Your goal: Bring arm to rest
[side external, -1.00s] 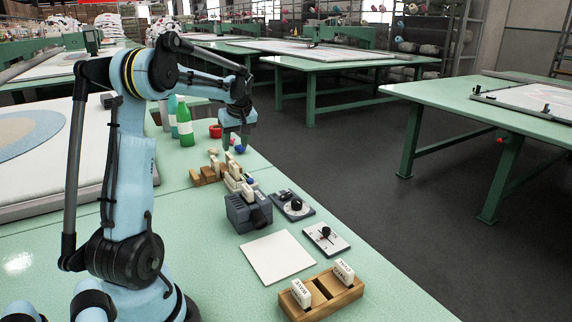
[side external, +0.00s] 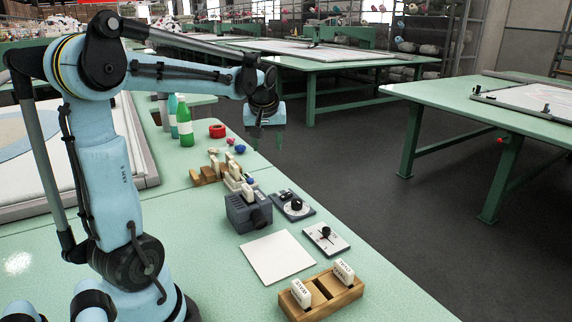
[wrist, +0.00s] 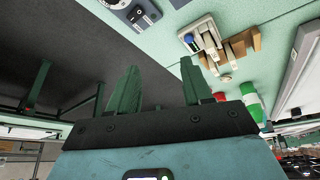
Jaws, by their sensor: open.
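My gripper (side external: 266,138) hangs raised past the right edge of the green table, level with the back part of the work row. Its two green fingers are apart with nothing between them. In the wrist view my gripper (wrist: 158,90) also shows open and empty, with dark floor and the table edge behind the fingers. My arm reaches back and to the right from its base at the table's left side.
Bottles (side external: 184,122), a red tape roll (side external: 217,131), a wooden rack (side external: 206,175), a grey device (side external: 247,211), a white sheet (side external: 277,257) and a wooden holder (side external: 321,292) with two labelled blocks stand on the table (side external: 190,225). Floor (side external: 350,165) is clear to the right.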

